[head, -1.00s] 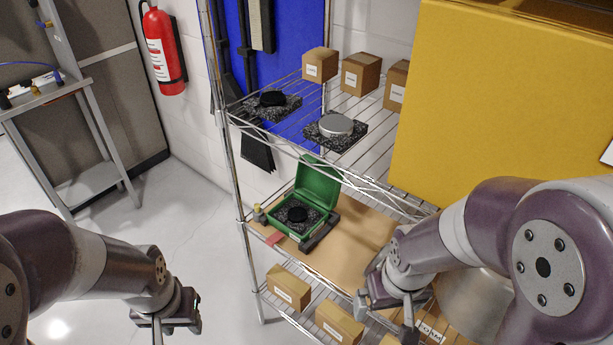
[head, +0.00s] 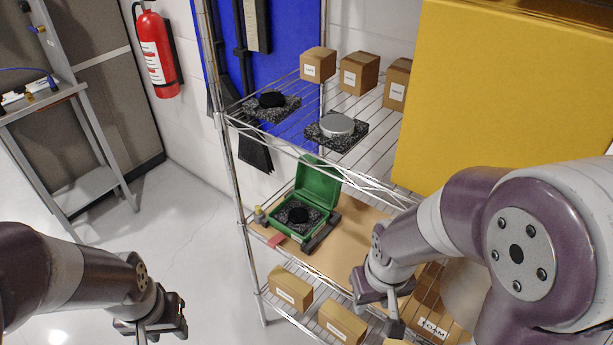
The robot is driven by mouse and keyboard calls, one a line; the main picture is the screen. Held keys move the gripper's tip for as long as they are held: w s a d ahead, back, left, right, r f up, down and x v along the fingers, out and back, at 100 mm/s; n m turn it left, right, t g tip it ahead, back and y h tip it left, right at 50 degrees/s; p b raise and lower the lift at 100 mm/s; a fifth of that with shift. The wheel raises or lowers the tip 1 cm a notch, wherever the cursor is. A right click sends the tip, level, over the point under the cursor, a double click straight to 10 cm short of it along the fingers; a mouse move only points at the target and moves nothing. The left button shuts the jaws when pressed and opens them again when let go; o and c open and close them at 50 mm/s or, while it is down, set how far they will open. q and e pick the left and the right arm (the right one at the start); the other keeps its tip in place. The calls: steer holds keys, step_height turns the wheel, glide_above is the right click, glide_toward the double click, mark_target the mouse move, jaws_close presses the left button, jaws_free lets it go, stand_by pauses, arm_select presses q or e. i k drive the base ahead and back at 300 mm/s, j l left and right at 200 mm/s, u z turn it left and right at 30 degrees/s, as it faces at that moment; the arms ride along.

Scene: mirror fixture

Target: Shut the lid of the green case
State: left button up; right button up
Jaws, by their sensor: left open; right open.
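The green case (head: 272,226) sits on a brown board on the middle shelf of the wire rack. Its lid (head: 318,186) stands open, raised at the back right side. Dark speckled foam with a round black piece (head: 297,212) lies inside the case. My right gripper (head: 378,310) is open and empty, to the right of and in front of the case, apart from it. My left gripper (head: 160,330) is open and empty at the lower left, well away from the rack; its fingertips are partly cut off by the frame edge.
The upper shelf holds a silver disc on foam (head: 336,126), a black disc on foam (head: 271,101) and small cardboard boxes (head: 359,72). More boxes (head: 290,290) fill the lower shelf. A yellow panel (head: 500,110) stands at the right. The board (head: 345,250) right of the case is clear.

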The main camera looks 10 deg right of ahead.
mark_target(322, 189)
steer(key=i+j+u, duration=0.4)
steer(key=j, duration=0.15)
steer(key=i+j+u, duration=0.8)
steer(key=i+z, duration=0.35)
steer(key=i+j+z, duration=0.15)
steer(key=i+z, duration=0.25)
steer(key=i+j+z, duration=0.35)
steer(key=i+l+z, duration=0.2)
steer(key=z, duration=0.3)
steer(key=i+l+z, duration=0.1)
steer(key=i+z, duration=0.55)
steer(key=z, duration=0.3)
steer(key=i+j+z, duration=0.1)
steer(key=i+z, duration=0.2)
steer(key=z, duration=0.2)
steer(key=i+j+z, duration=0.2)
steer(key=z, duration=0.25)
steer(key=i+j, duration=0.05)
